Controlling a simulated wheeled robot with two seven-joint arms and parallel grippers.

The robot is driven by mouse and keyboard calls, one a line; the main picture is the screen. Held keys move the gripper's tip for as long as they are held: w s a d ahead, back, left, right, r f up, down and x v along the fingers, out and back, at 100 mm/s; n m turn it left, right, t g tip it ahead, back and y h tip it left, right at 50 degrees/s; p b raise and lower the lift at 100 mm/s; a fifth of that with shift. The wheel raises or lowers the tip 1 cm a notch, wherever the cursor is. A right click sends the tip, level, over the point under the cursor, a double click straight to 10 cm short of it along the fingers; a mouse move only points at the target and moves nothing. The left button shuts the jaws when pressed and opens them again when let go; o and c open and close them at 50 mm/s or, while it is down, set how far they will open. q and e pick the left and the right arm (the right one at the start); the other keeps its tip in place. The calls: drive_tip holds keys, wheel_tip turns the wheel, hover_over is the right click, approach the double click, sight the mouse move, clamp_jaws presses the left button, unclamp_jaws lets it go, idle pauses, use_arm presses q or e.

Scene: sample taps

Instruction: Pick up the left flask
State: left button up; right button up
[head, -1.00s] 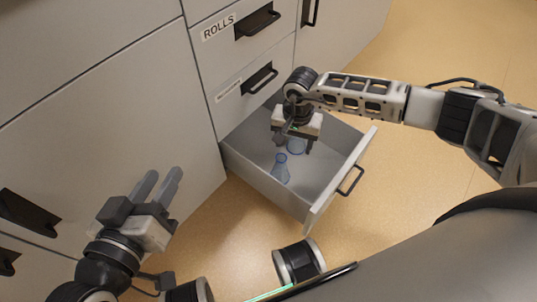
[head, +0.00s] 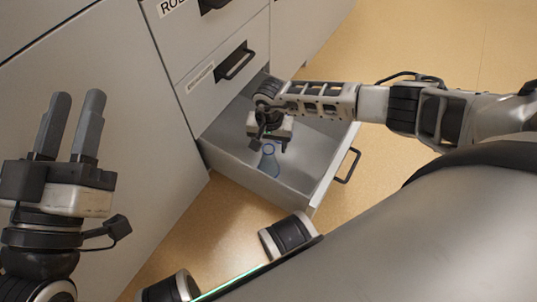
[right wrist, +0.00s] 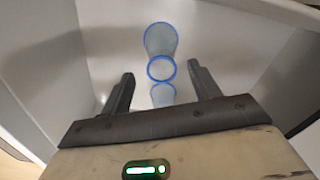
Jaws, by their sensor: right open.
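A clear blue-tinted flask (head: 267,163) stands upright in the open drawer (head: 325,183) in the head view. A second flask showed behind it earlier; in the head view now my right gripper largely hides that spot. My right gripper (head: 269,146) points down over the drawer, close above and behind the visible flask. In the right wrist view its fingers (right wrist: 160,76) are apart, with a round blue flask rim (right wrist: 161,68) between and beyond the tips. My left gripper (head: 78,97) is open and empty, pointing up at far left.
The grey cabinet front (head: 115,85) fills the left side, with closed drawers above the open one and a black handle (head: 235,61). The open drawer's walls stand close around my right gripper. Bare tan floor (head: 430,50) lies to the right.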

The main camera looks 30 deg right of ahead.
sight(269, 152)
wheel_tip(269, 152, down, 4)
drive_tip(key=shift+a+f+b, duration=0.1)
drive_tip(key=shift+a+b, duration=0.05)
drive_tip(key=shift+b, duration=1)
drive_tip(key=shift+f, duration=0.25)
drive_tip(key=c, duration=1.3)
use_arm(q)
drive_tip(key=r+m+h, duration=0.2)
drive_tip(key=m, duration=0.1)
drive_tip(key=s+r+m+t+h, duration=0.1)
drive_tip(key=r+m+h, duration=0.1)
drive_tip(key=shift+s+r+m, duration=0.1)
drive_tip(key=shift+r+m, duration=0.25)
drive_tip(key=shift+m, duration=0.05)
use_arm(e)
drive_tip(key=shift+r, duration=0.15)
